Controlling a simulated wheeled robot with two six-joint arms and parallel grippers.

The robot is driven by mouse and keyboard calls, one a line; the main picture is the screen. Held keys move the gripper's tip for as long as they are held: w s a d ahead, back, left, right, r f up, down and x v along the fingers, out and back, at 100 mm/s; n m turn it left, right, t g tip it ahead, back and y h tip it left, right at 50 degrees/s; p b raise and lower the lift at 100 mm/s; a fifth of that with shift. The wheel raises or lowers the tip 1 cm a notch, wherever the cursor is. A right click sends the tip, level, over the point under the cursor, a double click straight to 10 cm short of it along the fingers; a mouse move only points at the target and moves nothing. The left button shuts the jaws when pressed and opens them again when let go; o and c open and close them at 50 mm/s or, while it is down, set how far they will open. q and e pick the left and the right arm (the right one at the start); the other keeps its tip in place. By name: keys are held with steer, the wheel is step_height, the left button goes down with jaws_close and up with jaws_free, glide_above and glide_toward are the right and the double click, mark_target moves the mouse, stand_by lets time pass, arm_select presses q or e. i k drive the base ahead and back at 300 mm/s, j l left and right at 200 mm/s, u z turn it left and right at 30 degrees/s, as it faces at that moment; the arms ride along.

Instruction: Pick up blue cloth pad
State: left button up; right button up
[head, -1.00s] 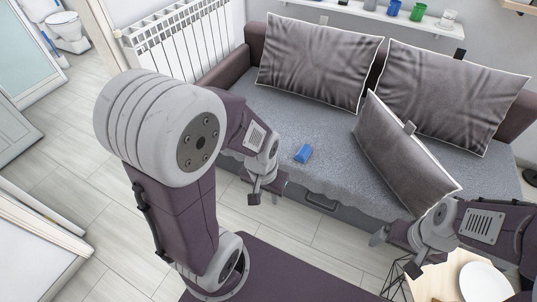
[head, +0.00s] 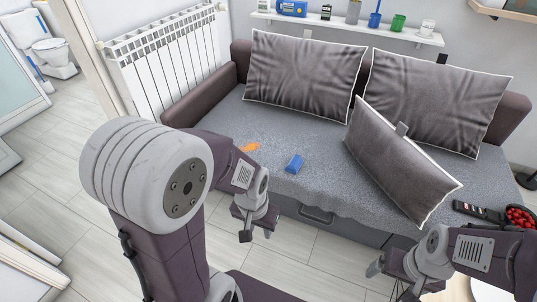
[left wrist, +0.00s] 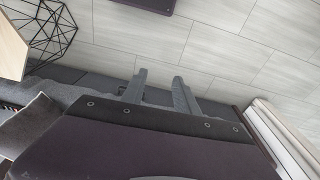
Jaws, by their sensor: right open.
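The blue cloth pad (head: 294,164) lies on the grey sofa seat (head: 325,178), near its front edge. My left gripper (head: 257,230) is in front of the sofa, below and left of the pad in the head view and apart from it. Its two fingers stand apart with nothing between them; they also show in the left wrist view (left wrist: 160,90), above the floor. The pad is not seen in the left wrist view. My right gripper (head: 389,281) is open at the lower right, in front of the sofa and far from the pad.
An orange item (head: 251,147) lies on the seat left of the pad. A grey cushion (head: 398,160) leans on the seat to the right. A remote (head: 478,211) and a bowl of red things (head: 521,217) are at the far right. The seat around the pad is clear.

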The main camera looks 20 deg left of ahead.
mark_target(294, 163)
steer(key=i+j, duration=0.15)
steer(key=i, duration=0.25)
steer(key=i+j, duration=0.15)
steer(key=i, duration=0.25)
steer(key=i+j, duration=0.1)
steer(key=i, duration=0.3)
steer(key=j+u, duration=0.05)
